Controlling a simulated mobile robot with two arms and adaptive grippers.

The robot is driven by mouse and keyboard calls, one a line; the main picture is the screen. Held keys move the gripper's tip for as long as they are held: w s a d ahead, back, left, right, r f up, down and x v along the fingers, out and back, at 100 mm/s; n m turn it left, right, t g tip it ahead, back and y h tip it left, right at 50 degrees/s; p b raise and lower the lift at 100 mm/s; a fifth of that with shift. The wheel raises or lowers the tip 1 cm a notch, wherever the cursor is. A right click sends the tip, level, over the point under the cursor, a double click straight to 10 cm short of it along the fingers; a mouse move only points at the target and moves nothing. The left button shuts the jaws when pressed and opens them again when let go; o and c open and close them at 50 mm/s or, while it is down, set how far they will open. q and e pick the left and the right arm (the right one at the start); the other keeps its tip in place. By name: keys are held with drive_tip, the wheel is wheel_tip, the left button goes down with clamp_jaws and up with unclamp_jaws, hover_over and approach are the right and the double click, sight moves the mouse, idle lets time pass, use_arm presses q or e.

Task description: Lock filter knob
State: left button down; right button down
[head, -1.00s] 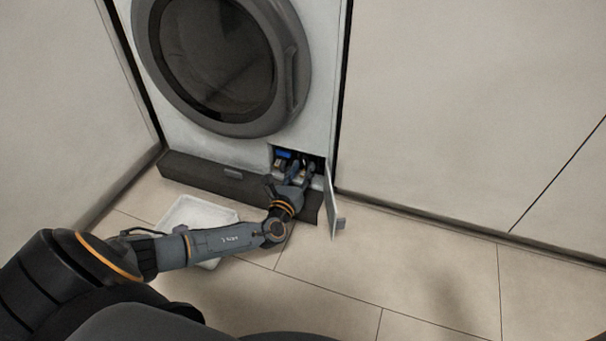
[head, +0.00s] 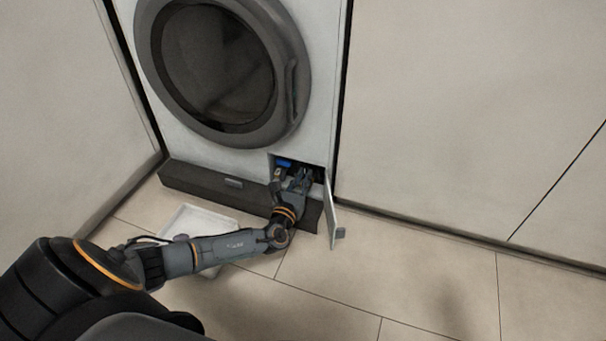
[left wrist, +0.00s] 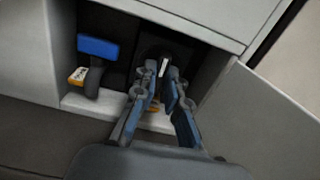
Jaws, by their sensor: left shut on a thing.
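My left gripper (head: 300,174) reaches into the open filter compartment at the lower right of the washing machine (head: 140,100). In the left wrist view the left gripper (left wrist: 163,80) is shut on the filter knob, whose pale grip (left wrist: 164,66) shows between the fingertips. The rest of the knob is mostly hidden by the fingers and the dark recess around it. The compartment's flap (head: 331,205) stands open on the right side. My right gripper is not in view.
A blue-topped part (left wrist: 97,48) with an orange-and-white label sits left of the knob in the compartment. A shallow white tray (head: 190,212) lies on the floor by the dark plinth (head: 200,184). The floor to the right is clear.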

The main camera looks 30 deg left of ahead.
use_arm(q)
drive_tip(key=shift+m, duration=0.3)
drive_tip(key=c, duration=1.4)
unclamp_jaws()
drive_tip(key=v, duration=1.2)
drive_tip(key=shift+f, duration=0.1)
